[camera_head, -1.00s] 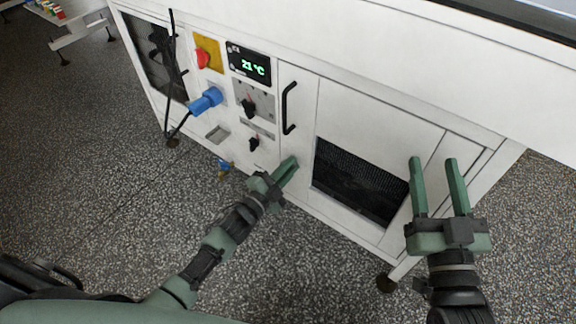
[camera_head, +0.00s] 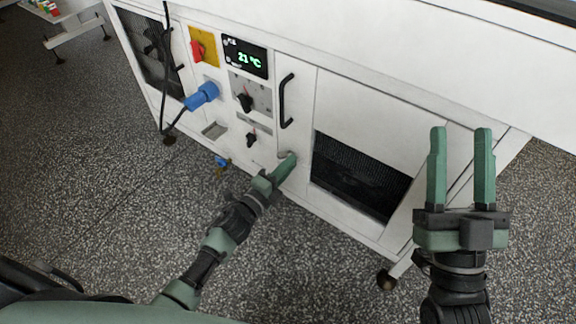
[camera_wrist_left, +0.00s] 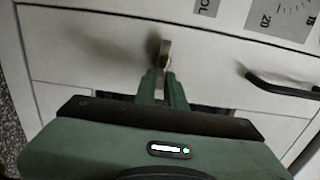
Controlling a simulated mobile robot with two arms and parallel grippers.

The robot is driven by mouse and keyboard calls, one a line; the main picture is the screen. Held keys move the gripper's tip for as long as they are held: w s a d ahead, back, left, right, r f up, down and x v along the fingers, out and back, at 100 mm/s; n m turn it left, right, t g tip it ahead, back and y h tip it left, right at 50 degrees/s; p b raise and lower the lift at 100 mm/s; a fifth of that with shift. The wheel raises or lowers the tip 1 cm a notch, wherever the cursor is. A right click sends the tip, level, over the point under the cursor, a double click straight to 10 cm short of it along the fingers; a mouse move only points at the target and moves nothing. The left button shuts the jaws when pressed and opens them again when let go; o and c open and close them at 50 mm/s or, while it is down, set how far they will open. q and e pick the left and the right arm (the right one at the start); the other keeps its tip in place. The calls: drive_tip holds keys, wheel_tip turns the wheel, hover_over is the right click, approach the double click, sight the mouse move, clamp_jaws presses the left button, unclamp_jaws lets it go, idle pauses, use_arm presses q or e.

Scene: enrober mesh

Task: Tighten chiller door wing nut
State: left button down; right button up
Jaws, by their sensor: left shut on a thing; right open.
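The wing nut (camera_wrist_left: 164,52) shows in the left wrist view as a small grey metal piece on the white chiller door (camera_head: 297,140). In the head view only a small grey bit of it (camera_head: 285,154) shows at my left gripper's tips. My left gripper (camera_head: 284,168) is shut on the wing nut, low on the panel below the black door handle (camera_head: 287,101). Its green fingers also show in the left wrist view (camera_wrist_left: 162,82), close on both sides of the nut. My right gripper (camera_head: 460,160) is open and empty, in front of the cabinet's right end.
Left of the door are a 21 °C display (camera_head: 245,57), a red switch (camera_head: 197,50), black knobs (camera_head: 245,101) and a blue plug (camera_head: 203,96) with a black cable. A dark mesh grille (camera_head: 360,178) lies to the right. The speckled floor in front is clear.

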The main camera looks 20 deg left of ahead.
use_arm(q)
drive_tip(key=shift+f, duration=0.1)
idle(0.3)
drive_tip(key=c, duration=1.5)
unclamp_jaws()
drive_tip(key=p+v, duration=0.1)
drive_tip(key=v, duration=0.7)
drive_tip(key=shift+p, duration=0.35)
use_arm(e)
drive_tip(key=w+f+g+h, duration=0.1)
drive_tip(key=w+f+g, duration=0.2)
drive_tip(key=f, duration=0.3)
drive_tip(key=shift+w+f+g+h, duration=0.3)
drive_tip(key=shift+f+g, duration=0.1)
drive_tip(key=shift+g, duration=0.4)
use_arm(q)
drive_tip(key=shift+w, duration=0.1)
